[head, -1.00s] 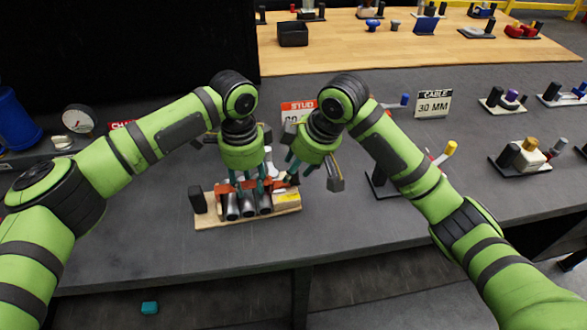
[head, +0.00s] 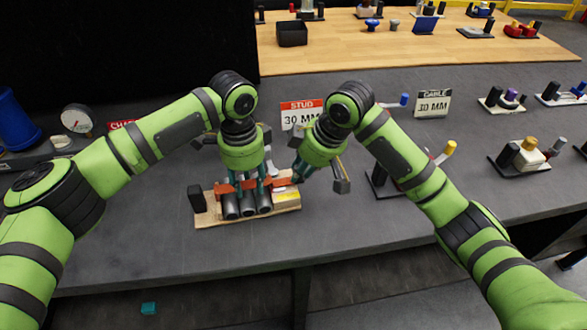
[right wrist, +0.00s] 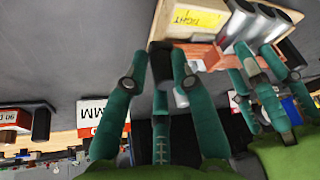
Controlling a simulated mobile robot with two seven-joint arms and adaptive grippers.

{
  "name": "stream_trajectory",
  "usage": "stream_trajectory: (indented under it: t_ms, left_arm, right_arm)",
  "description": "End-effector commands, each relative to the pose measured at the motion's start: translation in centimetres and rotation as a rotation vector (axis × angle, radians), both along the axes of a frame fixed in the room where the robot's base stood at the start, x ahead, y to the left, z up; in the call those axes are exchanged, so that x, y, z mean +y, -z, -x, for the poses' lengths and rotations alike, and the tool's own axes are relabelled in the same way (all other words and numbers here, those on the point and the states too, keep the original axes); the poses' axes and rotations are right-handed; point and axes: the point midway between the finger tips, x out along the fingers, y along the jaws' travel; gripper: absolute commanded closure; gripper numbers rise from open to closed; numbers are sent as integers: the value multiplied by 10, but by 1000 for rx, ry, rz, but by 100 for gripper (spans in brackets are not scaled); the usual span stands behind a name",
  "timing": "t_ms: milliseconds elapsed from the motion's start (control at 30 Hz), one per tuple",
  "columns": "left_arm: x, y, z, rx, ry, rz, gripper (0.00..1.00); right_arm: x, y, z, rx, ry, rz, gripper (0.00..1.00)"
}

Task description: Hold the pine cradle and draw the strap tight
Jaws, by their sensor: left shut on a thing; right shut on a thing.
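The pine cradle (head: 207,219) is a pale board on the grey bench, carrying several grey cylinders and a yellow label that reads TIGHT in the right wrist view (right wrist: 193,18). An orange-red strap (head: 281,182) runs across the cylinders. My left gripper (head: 253,186) is shut over the middle of the cradle; its fingers hide the exact contact. My right gripper (head: 296,176) is shut at the strap's right end, just above the cradle's right edge. In the right wrist view its teal fingers (right wrist: 160,62) close around a dark end piece.
A black block (head: 197,198) stands at the cradle's left end. STUD (head: 301,114) and CABLE (head: 433,104) signs stand behind. A gauge (head: 77,118) is at the left. Several small fixtures occupy the right. The bench front is clear.

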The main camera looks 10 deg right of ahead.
Motion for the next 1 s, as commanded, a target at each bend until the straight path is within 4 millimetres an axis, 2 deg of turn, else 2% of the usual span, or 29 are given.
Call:
stream_trajectory:
  t_ms: [33,200,500,533,567,600,1000]
  left_arm:
    - [1,0,1,4,1,-2,100]
    - [1,-2,1,5,4,-1,100]
    - [2,-4,0,3,5,-4,100]
    - [3,-4,0,3,4,-4,100]
    - [3,-4,0,3,4,-4,100]
    - [3,-4,0,2,4,-4,100]
    - [2,-3,0,1,1,-2,100]
  right_arm:
    - [-16,-1,-3,-5,15,4,100]
    - [-41,1,-5,-2,17,11,100]
    - [-47,4,-5,5,20,20,100]
    - [-47,4,-4,5,20,20,70]
    - [-47,4,-4,5,20,20,58]
    - [-47,4,-4,6,20,20,56]
    - [-44,-3,-4,-1,13,10,56]
